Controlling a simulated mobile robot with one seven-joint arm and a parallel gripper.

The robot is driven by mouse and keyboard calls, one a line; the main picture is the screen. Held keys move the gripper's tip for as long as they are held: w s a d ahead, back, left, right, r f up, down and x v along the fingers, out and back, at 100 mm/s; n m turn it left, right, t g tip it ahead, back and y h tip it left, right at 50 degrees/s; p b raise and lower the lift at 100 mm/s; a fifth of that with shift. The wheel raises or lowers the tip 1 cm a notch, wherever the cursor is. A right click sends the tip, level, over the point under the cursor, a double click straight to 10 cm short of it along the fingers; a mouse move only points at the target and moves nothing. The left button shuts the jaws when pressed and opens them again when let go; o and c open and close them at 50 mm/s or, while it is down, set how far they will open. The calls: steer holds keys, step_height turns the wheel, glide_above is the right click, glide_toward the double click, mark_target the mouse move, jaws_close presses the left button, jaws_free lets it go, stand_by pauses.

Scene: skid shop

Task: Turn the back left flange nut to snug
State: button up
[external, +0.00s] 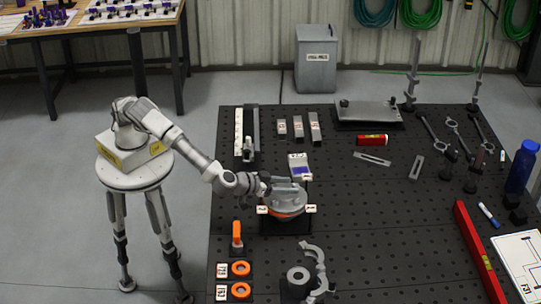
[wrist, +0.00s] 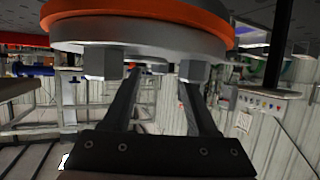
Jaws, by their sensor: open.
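A round grey flange (external: 289,203) with an orange ring stands on a dark block on the black perforated table, with small white labels at its sides. My gripper (external: 270,186) is at the flange's upper left edge, partly merging with it in the external view. In the wrist view the flange (wrist: 150,35) fills the top, its orange ring uppermost. One hex nut (wrist: 103,62) sits at its left, another hex nut (wrist: 194,71) at its right. My gripper (wrist: 160,80) is open, its two dark fingers reaching toward the flange. The right fingertip overlaps the right nut in the picture; contact cannot be told. I cannot tell which nut is back left.
A white and purple box (external: 299,165) stands just behind the flange. Orange parts (external: 237,235) are front left. A red bar (external: 480,250) lies right.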

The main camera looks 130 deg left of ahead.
steer(key=shift+w+a+f, duration=0.2)
steer(key=shift+a, duration=0.3)
jaws_close()
